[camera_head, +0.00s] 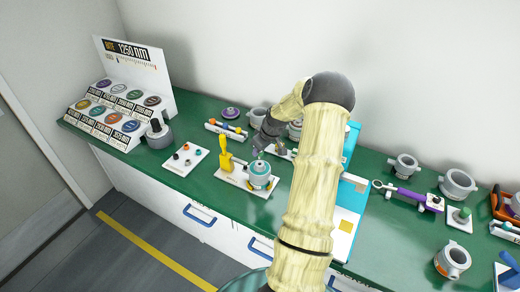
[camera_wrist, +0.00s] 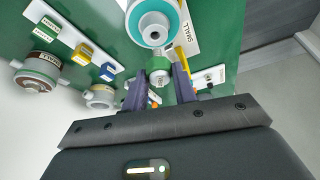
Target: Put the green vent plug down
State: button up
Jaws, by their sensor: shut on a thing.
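The green vent plug (camera_wrist: 158,65) is between the two dark fingers of my gripper (camera_wrist: 159,85) in the wrist view. My gripper is shut on it, and the lower part of the plug shows grey. In the head view my gripper (camera_head: 258,150) is over the bench, just behind a grey cylinder with a teal ring (camera_head: 259,170). The plug cannot be made out there. The teal-ringed cylinder also shows in the wrist view (camera_wrist: 148,38), close to the plug; I cannot tell whether they touch.
A small white tray (camera_head: 184,158) holds several small parts to the left. Grey cylinders (camera_head: 405,165) and a purple tool (camera_head: 412,196) lie right. Green bench (camera_head: 207,185) is clear in front.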

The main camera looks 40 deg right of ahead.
dwell(0.4)
jog(key=w+a+f, duration=0.1)
jog(key=a+f, duration=0.3)
jog(key=a, duration=0.7)
jog(key=w+a+f, duration=0.2)
jog(key=a+f, duration=0.2)
jog(key=a, duration=0.6)
jog(key=s+a+f, duration=0.2)
jog(key=s+a, duration=0.2)
jog(key=a, duration=0.2)
jog(key=s+a+f+m, duration=0.1)
jog(key=s+a+f, duration=0.1)
jog(key=s+a, duration=0.2)
jog(key=a, duration=0.2)
jog(key=shift+s+a+f+m+h, duration=0.3)
jog(key=shift+a+f, duration=0.05)
jog(key=shift+f, duration=0.05)
